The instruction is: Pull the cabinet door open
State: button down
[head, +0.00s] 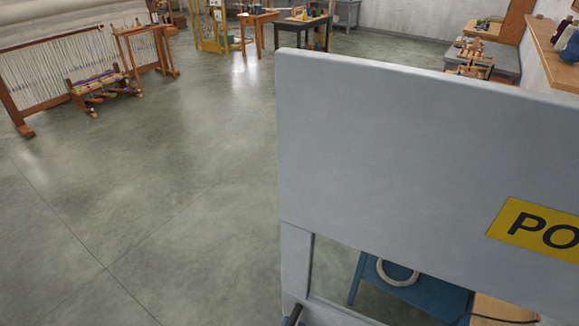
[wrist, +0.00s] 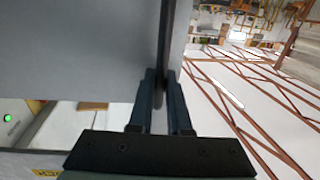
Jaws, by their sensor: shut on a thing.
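A large grey panel with a yellow label reading "PO", apparently the cabinet door (head: 400,150), fills the right half of the head view. Its left edge stands upright, and its lower part frames an opening. The wrist view shows a flat grey face (wrist: 80,50) at left, with a long dark bar, apparently the handle (wrist: 164,40), along its right side. My gripper (wrist: 160,88) is shut on this bar, one finger on each side. A small dark piece at the bottom of the head view is too cut off to identify. The hinge side is hidden.
Through the opening a blue stool-like thing (head: 410,285) with a pale ring (head: 397,272) shows. A loom (head: 55,75) and a small bench (head: 100,85) stand far left; tables (head: 305,28) stand at the back. A wooden shelf (head: 555,60) is at right. The left floor is clear.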

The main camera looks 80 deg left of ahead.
jog(key=shift+a, duration=0.1)
jog(key=c, duration=0.9)
grip_release()
jog(key=shift+o, duration=0.2)
jog(key=p+v, duration=0.2)
jog(key=v, duration=1.1)
jog(key=shift+w, duration=0.1)
